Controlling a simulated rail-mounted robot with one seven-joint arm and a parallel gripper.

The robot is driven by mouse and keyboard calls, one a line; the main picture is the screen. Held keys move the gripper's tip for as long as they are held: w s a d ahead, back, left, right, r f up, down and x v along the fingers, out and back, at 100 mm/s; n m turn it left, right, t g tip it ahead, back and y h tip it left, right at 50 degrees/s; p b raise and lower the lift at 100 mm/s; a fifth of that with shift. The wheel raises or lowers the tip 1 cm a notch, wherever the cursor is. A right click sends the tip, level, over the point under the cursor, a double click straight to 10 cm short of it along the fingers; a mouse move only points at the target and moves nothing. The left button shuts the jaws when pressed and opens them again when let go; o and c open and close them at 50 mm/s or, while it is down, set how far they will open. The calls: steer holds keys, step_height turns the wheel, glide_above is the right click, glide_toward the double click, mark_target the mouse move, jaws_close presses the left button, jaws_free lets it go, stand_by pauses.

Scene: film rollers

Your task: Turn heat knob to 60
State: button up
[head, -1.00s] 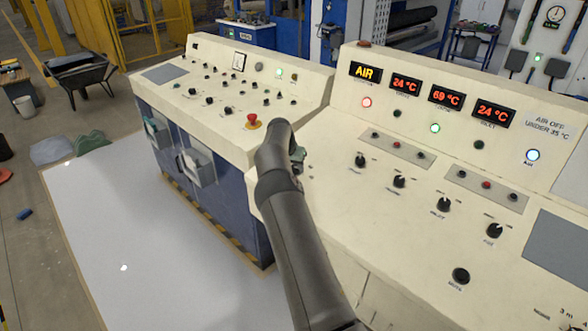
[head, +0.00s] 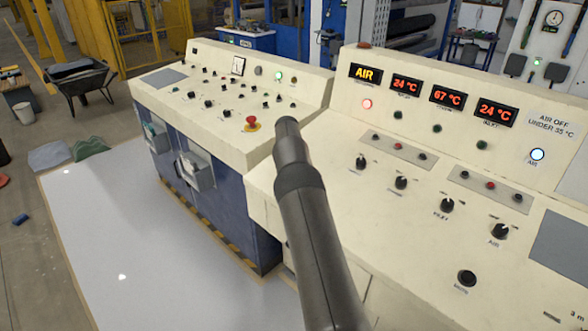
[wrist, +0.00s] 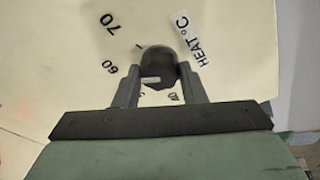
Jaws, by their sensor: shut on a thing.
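In the wrist view the dark heat knob (wrist: 158,58) sits between the two fingers of my gripper (wrist: 159,72), which are shut on it. The label "HEAT °C" (wrist: 191,39) is at upper right of the knob. The printed "70" (wrist: 110,22) is at upper left and "60" (wrist: 109,67) is at left, just beyond the left finger. A short pale mark (wrist: 150,80) shows low on the knob; the exact setting is hard to read. Lower scale figures are partly hidden between the fingers. In the head view my arm hides the knob and gripper.
Several black knobs (head: 401,183) stand on the slope right of my arm. A red button (head: 252,122) is close to its left.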

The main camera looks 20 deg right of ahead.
stand_by(0.4)
steer(key=o, duration=1)
steer(key=b+v, duration=0.2)
steer(key=v, duration=1.5)
steer(key=shift+r, duration=0.25)
